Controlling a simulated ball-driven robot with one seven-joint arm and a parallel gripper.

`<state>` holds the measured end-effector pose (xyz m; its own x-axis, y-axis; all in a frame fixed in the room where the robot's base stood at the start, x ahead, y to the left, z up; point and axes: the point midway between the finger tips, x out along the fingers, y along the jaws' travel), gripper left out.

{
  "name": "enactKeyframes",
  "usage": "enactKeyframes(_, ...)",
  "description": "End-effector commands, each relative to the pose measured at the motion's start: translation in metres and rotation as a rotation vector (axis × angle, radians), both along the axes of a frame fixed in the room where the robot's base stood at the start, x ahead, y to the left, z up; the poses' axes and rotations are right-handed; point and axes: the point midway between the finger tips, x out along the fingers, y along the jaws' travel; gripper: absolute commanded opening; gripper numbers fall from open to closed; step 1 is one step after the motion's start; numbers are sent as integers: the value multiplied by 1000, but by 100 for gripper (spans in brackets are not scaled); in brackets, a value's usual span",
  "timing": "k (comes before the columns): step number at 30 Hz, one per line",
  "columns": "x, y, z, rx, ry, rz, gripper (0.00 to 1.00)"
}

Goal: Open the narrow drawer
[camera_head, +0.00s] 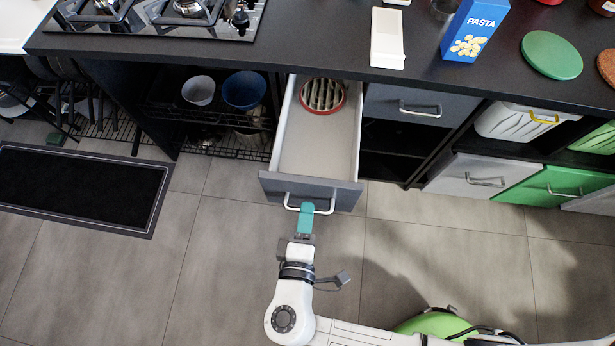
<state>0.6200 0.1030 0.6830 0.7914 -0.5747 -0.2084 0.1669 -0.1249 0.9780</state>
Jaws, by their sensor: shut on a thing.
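A round red-rimmed rack or trivet (322,97) lies inside near the back, and the rest of the visible drawer floor is bare. My gripper (307,209), with teal fingers, is shut on the handle at its middle. The fingers hide that part of the handle.
Another grey drawer (403,104) to the right is shut. Open shelves with bowls (243,90) are at the left. A dark mat (80,188) lies on the tiled floor. The gas hob (165,14) and pasta box (474,30) are on the worktop. Floor around my arm is clear.

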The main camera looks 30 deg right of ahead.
Motion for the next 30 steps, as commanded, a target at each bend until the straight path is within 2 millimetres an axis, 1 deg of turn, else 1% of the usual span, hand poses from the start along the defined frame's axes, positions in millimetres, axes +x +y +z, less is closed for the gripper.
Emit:
enactKeyframes(12,-2,1,-1,0,2,-1,0)
enactKeyframes(13,-2,1,-1,0,2,-1,14)
enactKeyframes(20,-2,1,-1,0,2,-1,36)
enactKeyframes(21,-2,1,0,0,2,-1,38)
enactKeyframes(27,-2,1,0,0,0,0,38)
enactKeyframes(30,-5,4,1,1,1,2,38)
